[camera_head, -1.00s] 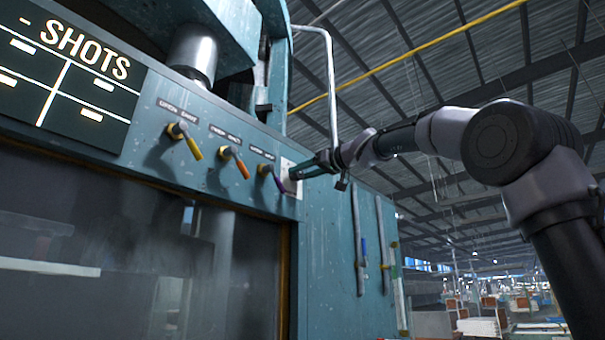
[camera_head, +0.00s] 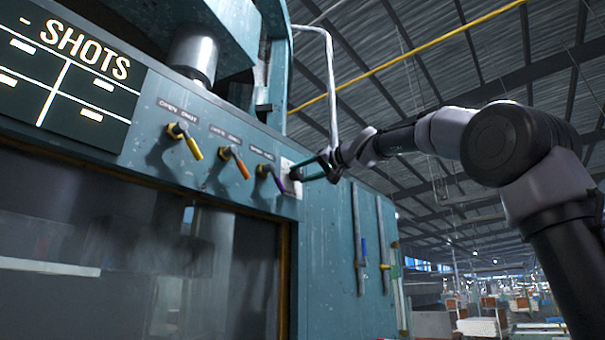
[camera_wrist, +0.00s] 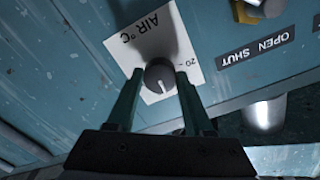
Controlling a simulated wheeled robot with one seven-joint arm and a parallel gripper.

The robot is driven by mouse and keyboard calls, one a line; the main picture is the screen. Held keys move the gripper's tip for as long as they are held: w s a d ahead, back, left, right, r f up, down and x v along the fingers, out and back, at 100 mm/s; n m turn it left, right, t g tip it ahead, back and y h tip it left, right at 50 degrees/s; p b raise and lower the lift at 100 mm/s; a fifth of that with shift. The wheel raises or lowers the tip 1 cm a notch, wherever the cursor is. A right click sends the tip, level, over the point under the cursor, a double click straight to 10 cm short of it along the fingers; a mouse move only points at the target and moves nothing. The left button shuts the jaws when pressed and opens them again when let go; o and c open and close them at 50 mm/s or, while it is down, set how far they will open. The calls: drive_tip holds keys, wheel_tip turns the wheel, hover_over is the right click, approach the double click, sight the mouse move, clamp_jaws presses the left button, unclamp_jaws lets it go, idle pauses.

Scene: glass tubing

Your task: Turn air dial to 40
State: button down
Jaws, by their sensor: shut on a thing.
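The air dial (camera_wrist: 159,75) is a small round grey knob with a white pointer line. It sits on a white plate (camera_wrist: 150,38) marked "AIR °C", with a "20" mark visible near its right edge in the wrist view. The pointer line points toward the bottom of the wrist view; other scale marks are hidden or unclear. My gripper (camera_wrist: 158,78) is shut on the dial, one finger on each side. In the head view the plate (camera_head: 289,180) is at the panel's right end, with my gripper (camera_head: 296,175) reaching it from the right; the dial is hidden there.
Yellow (camera_head: 187,140), orange (camera_head: 236,160) and purple (camera_head: 271,177) levers stick out of the teal panel left of the dial. Handles (camera_head: 359,238) hang on the cabinet's side. A board marked "SHOTS" (camera_head: 70,70) is at upper left. Space right of the cabinet is open around my arm.

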drive_tip(key=shift+f+m, duration=0.1)
drive_tip(key=shift+m, duration=2)
drive_tip(key=shift+c, duration=1.4)
unclamp_jaws()
drive_tip(key=v, duration=1)
drive_tip(key=shift+s+d, duration=0.2)
drive_tip(key=shift+d, duration=0.15)
